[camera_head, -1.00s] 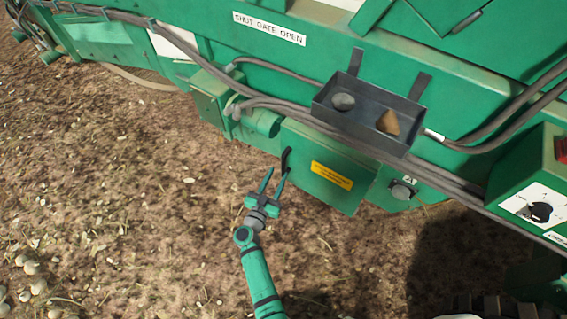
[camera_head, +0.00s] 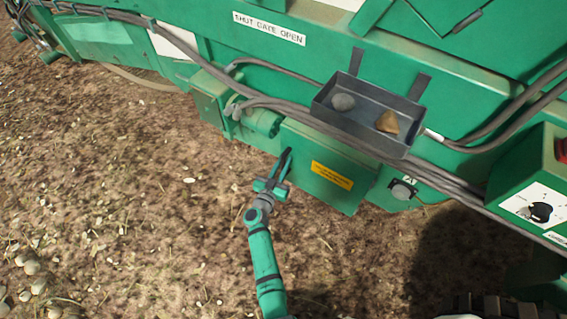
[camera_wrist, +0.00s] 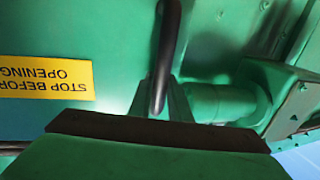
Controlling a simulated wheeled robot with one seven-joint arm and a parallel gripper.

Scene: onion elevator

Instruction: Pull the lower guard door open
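The lower guard door (camera_head: 315,174) is a green panel low on the machine's side with a yellow label (camera_head: 332,176). It looks shut. In the wrist view, the door (camera_wrist: 60,45) fills the upper left and its label (camera_wrist: 45,77) reads upside down. A dark, curved handle (camera_wrist: 167,45) stands at the door's left edge in the head view. My gripper (camera_head: 281,163) is at this handle, its fingers overlapping it. In the wrist view, a green finger shows just behind the handle's end. The finger gap is too small and hidden to judge the grip.
A dark tray (camera_head: 361,127) with two lumps hangs above the door, and cables run beneath it. A green cylinder (camera_head: 262,122) sits left of the door. A control box (camera_head: 530,190) is at right. Open dirt ground lies in front of the machine.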

